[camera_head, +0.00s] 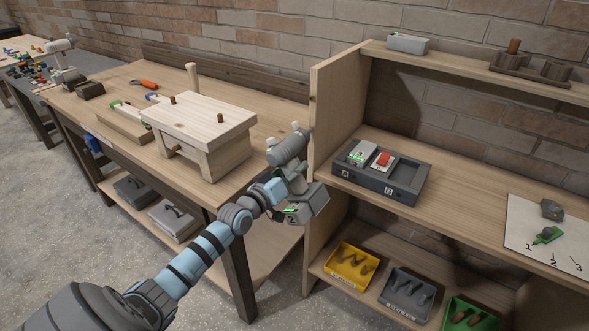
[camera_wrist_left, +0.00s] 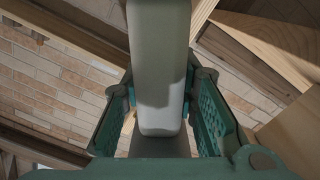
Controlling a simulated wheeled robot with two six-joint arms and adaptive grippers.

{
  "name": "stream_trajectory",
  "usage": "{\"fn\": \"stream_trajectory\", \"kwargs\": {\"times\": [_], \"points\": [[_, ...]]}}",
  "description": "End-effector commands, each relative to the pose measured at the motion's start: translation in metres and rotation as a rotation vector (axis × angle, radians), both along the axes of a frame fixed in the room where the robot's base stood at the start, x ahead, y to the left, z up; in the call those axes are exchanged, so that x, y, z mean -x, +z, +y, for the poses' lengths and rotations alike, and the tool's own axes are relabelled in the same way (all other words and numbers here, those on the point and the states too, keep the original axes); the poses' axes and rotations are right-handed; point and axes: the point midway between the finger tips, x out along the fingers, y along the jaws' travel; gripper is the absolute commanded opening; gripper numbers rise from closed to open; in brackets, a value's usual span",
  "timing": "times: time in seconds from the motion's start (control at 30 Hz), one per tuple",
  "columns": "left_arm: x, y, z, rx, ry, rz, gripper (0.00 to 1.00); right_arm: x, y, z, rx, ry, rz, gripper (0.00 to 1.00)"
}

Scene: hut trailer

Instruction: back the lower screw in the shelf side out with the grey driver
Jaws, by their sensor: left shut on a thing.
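My left gripper (camera_head: 294,184) is shut on the grey driver (camera_head: 287,150) by its handle, beside the left face of the shelf side (camera_head: 333,95). The driver's barrel is uppermost, its nose toward the shelf side. The driver's boxy base, with a green light and a "2", hangs below. In the left wrist view, the pale grey handle (camera_wrist_left: 158,70) runs between the green fingers (camera_wrist_left: 157,115). I cannot make out the lower screw or whether the driver's tip touches it; the driver covers part of the panel edge. My right gripper is out of view.
A workbench (camera_head: 230,170) with a small wooden stool-like block (camera_head: 200,118) stands left. On the shelf right of the panel is a dark tray (camera_head: 398,192) marked A and B. Yellow (camera_head: 350,266), grey and green bins sit below. The gap between bench and shelf is narrow.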

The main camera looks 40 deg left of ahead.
Motion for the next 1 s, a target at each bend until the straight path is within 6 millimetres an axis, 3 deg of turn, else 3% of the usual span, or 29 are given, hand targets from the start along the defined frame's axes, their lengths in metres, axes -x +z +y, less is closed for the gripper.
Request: {"fn": "stream_trajectory", "kwargs": {"times": [1.0], "points": [[0.0099,0.0046,0.0004,-0.001,0.001,-0.010,0.00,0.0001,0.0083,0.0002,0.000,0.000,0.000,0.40]]}}
